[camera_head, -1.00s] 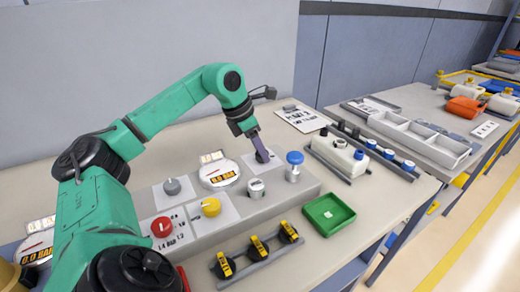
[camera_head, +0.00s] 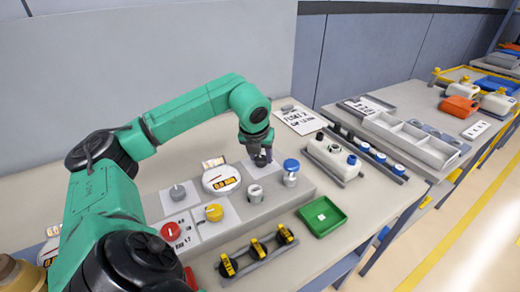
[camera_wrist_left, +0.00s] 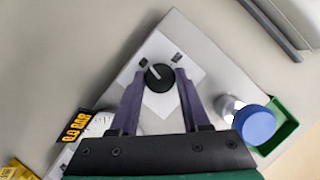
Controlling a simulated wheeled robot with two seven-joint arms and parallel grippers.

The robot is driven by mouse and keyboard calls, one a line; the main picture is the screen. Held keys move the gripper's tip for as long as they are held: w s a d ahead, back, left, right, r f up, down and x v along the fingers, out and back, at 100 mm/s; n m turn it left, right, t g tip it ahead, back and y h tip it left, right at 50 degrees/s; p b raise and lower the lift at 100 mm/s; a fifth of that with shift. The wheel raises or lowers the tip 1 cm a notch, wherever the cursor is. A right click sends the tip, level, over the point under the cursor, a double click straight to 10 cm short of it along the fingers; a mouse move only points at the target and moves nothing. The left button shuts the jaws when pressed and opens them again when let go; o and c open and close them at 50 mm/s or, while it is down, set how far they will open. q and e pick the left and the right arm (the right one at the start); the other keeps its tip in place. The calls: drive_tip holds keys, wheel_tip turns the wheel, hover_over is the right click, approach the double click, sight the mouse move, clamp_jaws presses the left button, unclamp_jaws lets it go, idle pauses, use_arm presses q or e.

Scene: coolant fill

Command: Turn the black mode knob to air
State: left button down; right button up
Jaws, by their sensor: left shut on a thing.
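The black mode knob (camera_wrist_left: 158,77) sits on a pale square plate in the left wrist view, with a light pointer line angled to the upper left. Two small dark markings lie just beyond it, too small to read. My left gripper (camera_wrist_left: 157,84) has its purple fingers on either side of the knob and is shut on it. In the head view my left gripper (camera_head: 261,160) points down at the back right of the grey panel, and it hides most of the knob. My right gripper is not in view.
A blue-capped filler (camera_head: 291,168) and a silver fitting (camera_head: 255,193) stand close to the gripper. A green tray (camera_head: 321,217) lies front right.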

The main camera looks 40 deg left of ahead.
use_arm(q)
drive_tip(key=shift+w+r+n+y+p, duration=0.15)
drive_tip(key=shift+n+y+p, duration=0.25)
drive_tip(key=shift+n, duration=0.7)
drive_tip(key=shift+g, duration=0.3)
drive_tip(key=shift+c, duration=1.9)
unclamp_jaws()
drive_tip(key=p+v, duration=0.3)
drive_tip(key=v, duration=1.1)
drive_tip(key=shift+s+r, duration=0.2)
drive_tip(key=shift+s, duration=0.05)
